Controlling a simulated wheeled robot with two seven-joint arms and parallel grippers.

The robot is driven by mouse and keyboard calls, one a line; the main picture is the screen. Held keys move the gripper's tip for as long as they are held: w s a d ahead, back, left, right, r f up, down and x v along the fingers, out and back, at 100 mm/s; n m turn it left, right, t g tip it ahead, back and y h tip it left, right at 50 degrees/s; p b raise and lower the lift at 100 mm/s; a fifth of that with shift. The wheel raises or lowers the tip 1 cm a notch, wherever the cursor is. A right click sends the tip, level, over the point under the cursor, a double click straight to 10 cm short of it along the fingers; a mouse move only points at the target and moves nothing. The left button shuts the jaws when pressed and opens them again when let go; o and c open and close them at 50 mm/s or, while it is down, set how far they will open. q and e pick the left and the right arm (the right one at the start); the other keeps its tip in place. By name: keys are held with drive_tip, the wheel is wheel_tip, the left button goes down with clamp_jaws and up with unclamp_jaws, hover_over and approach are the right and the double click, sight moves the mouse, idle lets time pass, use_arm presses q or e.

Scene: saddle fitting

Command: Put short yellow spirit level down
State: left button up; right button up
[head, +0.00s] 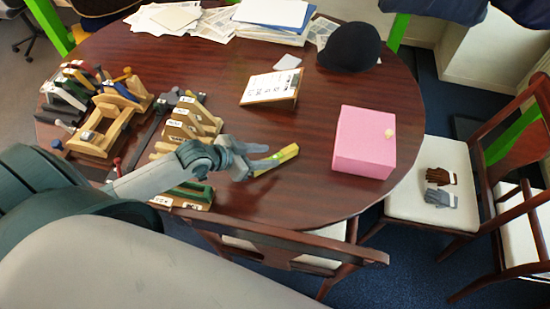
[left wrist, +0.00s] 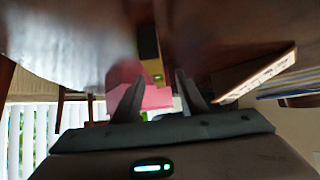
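The short yellow spirit level (head: 276,160) lies at an angle on the brown table, near its front middle in the head view. It also shows in the left wrist view (left wrist: 157,70), yellow with a dark part, in the gap ahead of the fingers. My left gripper (head: 262,157) is just left of the level and close to the table. Its two fingers (left wrist: 160,78) are apart, with clear space beside the level, so it does not look clamped. Whether one finger touches the level I cannot tell. My right gripper is not in view.
A pink box (head: 364,143) stands to the right of the level. A tilted card on a wooden stand (head: 270,88) is behind it. Wooden racks with tools (head: 105,120) fill the left side. A black cap (head: 349,47) and papers (head: 272,14) lie at the back.

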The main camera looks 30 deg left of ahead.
sight(274, 157)
use_arm(q)
drive_tip(key=shift+p+x, duration=0.55)
drive_tip(key=shift+x, duration=1.5)
drive_tip(key=shift+s+d, duration=0.15)
drive_tip(key=shift+d, duration=0.05)
clamp_jaws()
